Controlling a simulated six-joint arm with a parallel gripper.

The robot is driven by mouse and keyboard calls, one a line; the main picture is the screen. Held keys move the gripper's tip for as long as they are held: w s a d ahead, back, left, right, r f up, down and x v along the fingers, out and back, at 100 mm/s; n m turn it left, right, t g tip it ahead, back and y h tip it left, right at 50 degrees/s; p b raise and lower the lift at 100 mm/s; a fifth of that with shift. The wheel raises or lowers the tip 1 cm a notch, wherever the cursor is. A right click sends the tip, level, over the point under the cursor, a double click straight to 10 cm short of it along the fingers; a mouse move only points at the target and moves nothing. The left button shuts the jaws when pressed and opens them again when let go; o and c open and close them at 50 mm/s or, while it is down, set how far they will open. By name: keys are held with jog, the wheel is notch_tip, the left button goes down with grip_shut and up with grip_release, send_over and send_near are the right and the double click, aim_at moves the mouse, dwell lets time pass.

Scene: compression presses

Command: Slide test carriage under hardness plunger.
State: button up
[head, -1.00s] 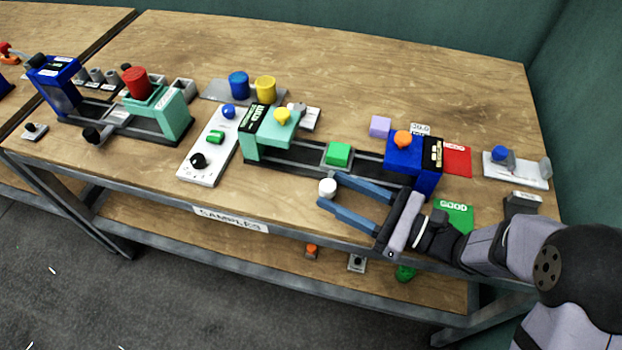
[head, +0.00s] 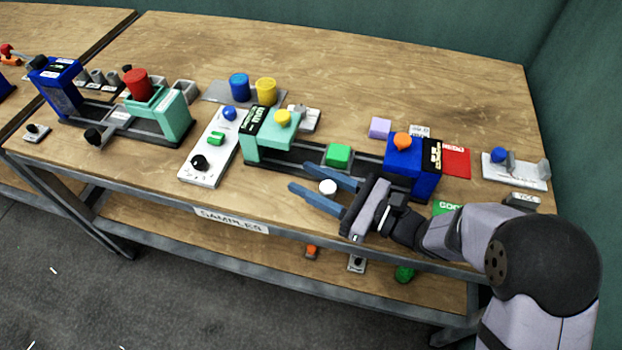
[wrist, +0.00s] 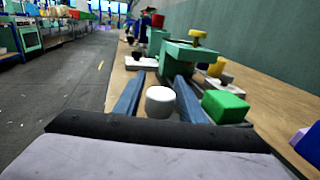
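A test carriage with a green block (head: 338,155) sits on the dark rail (head: 290,156), between a mint-green press (head: 272,137) with a yellow knob and a blue press (head: 408,160) with an orange knob. The press labels are too small to read surely. A white round knob (head: 328,187) is in front of the green block; its link to the carriage is hidden. My gripper (head: 298,177) is open, its blue fingers on either side of the white knob. In the wrist view the white knob (wrist: 160,101) stands between the spread fingers, with the green block (wrist: 224,106) to the right.
A white control panel (head: 208,160) lies left of the mint press. Blue (head: 239,86) and yellow (head: 266,91) cylinders stand behind it. A red pad (head: 456,161) and green pad (head: 446,208) lie near the blue press. The table's front edge is just below my gripper.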

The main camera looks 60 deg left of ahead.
grip_shut()
jog(key=w+d, duration=0.5)
jog(key=shift+w+d, duration=0.3)
jog(key=shift+w, duration=0.05)
jog(key=shift+w+d, duration=0.1)
jog(key=shift+d, duration=0.05)
jog(key=shift+o, duration=1.8)
grip_release()
jog(key=shift+v, duration=3.65)
